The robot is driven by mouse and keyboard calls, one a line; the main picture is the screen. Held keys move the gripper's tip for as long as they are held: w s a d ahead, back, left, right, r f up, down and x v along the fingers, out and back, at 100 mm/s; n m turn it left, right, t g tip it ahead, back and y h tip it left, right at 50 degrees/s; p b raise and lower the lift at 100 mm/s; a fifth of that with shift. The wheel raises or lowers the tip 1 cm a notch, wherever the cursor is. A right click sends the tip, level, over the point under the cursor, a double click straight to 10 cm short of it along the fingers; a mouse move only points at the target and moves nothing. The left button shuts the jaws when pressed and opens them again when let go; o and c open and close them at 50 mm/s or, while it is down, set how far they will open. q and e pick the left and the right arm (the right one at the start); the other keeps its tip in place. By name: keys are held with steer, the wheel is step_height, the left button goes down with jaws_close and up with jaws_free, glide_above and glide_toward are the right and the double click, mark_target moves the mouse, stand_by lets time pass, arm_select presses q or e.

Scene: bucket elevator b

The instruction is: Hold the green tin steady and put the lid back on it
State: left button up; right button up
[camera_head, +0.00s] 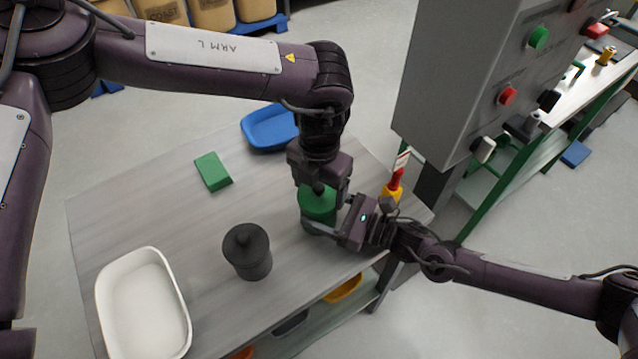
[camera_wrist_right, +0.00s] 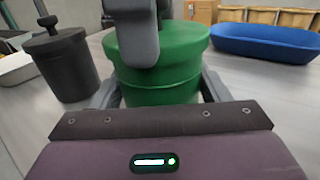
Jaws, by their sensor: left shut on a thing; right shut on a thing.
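The green tin (camera_wrist_right: 160,94) stands on the grey table, its body between the two fingers of my right gripper (camera_wrist_right: 160,92), which is shut on it from the right side in the head view. The green lid (camera_wrist_right: 188,40) is at the tin's top, level and in line with it; it also shows in the head view (camera_head: 318,204). I see no clear gap between lid and tin, but cannot tell whether it is fully seated. My left gripper (camera_head: 318,186) points down from above, shut on the lid's knob, which its fingers mostly hide.
A black lidded canister (camera_head: 247,252) stands left of the tin. A white tray (camera_head: 143,305), a green block (camera_head: 212,171) and a blue tray (camera_head: 270,128) are on the table (camera_head: 160,205). A yellow-and-red item (camera_head: 393,190) and a grey control box (camera_head: 460,80) are close on the right.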

arm_select(q)
steer(key=shift+f, duration=0.45)
steer(key=o, duration=1)
steer(key=shift+o, duration=0.2)
step_height(320, 180, up, 12)
arm_select(e)
steer(key=o, duration=1.4)
steer(key=shift+o, duration=0.2)
